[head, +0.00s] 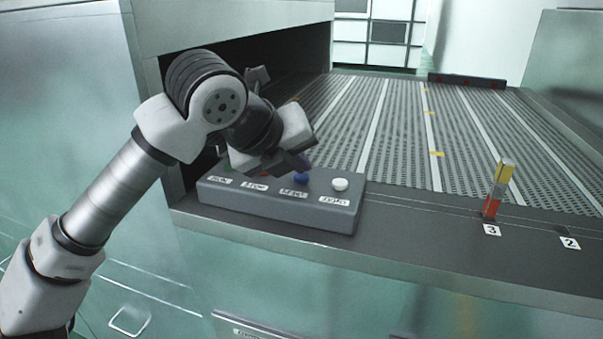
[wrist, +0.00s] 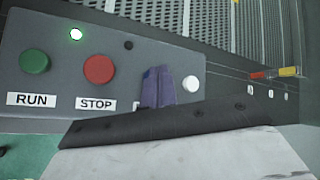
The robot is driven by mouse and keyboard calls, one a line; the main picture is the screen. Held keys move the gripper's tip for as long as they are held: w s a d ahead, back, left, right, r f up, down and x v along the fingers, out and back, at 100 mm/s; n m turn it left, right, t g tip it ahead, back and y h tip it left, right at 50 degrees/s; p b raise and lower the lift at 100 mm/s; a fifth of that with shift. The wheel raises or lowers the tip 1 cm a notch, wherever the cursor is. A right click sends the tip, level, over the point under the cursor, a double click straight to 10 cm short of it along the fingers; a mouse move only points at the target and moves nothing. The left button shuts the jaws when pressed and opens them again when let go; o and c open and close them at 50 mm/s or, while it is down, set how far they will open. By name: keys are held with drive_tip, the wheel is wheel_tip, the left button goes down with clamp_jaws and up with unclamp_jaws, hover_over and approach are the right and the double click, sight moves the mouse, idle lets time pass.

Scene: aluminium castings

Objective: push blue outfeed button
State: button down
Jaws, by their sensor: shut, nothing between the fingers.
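The blue button (head: 301,179) is third from the left on the grey control box (head: 280,211), between the red and white buttons. My gripper (head: 303,162) is shut and empty, with its fingertips just above the blue button; I cannot tell whether they touch it. In the wrist view, the purple-looking shut fingers (wrist: 157,88) cover the blue button's place and most of its label. The red button (wrist: 98,69) above STOP and the green button (wrist: 34,62) above RUN are to their left. The white button (wrist: 190,83) is just to their right.
A green lamp (wrist: 76,34) is lit, and a small dark lamp (wrist: 128,45) is unlit. A perforated conveyor (head: 395,130) lies behind the box. A red and yellow block (head: 499,189) stands by the marker 3 (head: 491,230), well to the right.

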sight(298, 179)
drive_tip(key=shift+r, duration=0.6)
drive_tip(key=shift+r, duration=0.1)
drive_tip(key=shift+r+p, duration=1.6)
drive_tip(key=shift+r, duration=0.85)
drive_tip(key=shift+f, duration=0.1)
